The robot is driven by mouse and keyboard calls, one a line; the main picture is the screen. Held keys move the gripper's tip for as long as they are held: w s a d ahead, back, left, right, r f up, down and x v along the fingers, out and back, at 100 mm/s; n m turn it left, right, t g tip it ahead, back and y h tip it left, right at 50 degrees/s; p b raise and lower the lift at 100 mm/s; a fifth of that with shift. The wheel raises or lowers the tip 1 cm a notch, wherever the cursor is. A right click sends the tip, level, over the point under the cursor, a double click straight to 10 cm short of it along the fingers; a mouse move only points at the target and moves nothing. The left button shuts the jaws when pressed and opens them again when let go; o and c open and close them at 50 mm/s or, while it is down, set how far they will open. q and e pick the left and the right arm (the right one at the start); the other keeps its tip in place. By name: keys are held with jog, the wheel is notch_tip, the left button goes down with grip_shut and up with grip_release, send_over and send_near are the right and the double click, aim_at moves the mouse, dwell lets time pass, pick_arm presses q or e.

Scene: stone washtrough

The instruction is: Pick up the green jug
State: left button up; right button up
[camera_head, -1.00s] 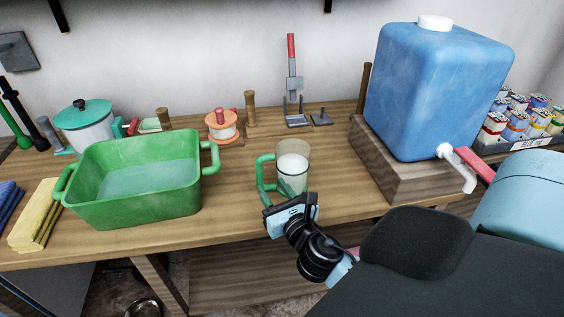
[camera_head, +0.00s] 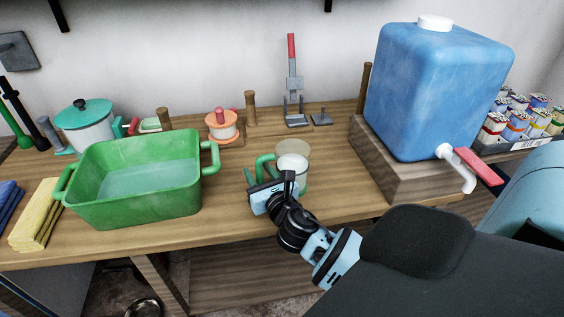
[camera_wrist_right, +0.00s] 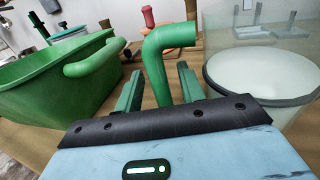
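The green jug (camera_head: 293,165) stands upright on the wooden bench, with a clear body, pale contents and a green handle (camera_head: 264,164) on its left side. In the right wrist view the handle (camera_wrist_right: 165,62) rises close ahead, and the clear body (camera_wrist_right: 262,80) is at the right. My right gripper (camera_wrist_right: 160,88) is open, with one green finger on each side of the handle; a gap shows at the left finger, and contact at the right is unclear. In the head view the right gripper (camera_head: 262,178) covers the handle's lower part. My left gripper is not in view.
A green basin (camera_head: 140,205) with water stands to the left of the jug. A blue water tank (camera_head: 430,90) with a tap (camera_head: 458,165) sits on a wooden block (camera_head: 395,180) at the right. An orange spool (camera_head: 221,124) and wooden pegs stand behind.

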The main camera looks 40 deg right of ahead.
aim_at(260, 163)
grip_shut()
jog(key=shift+r, duration=0.15)
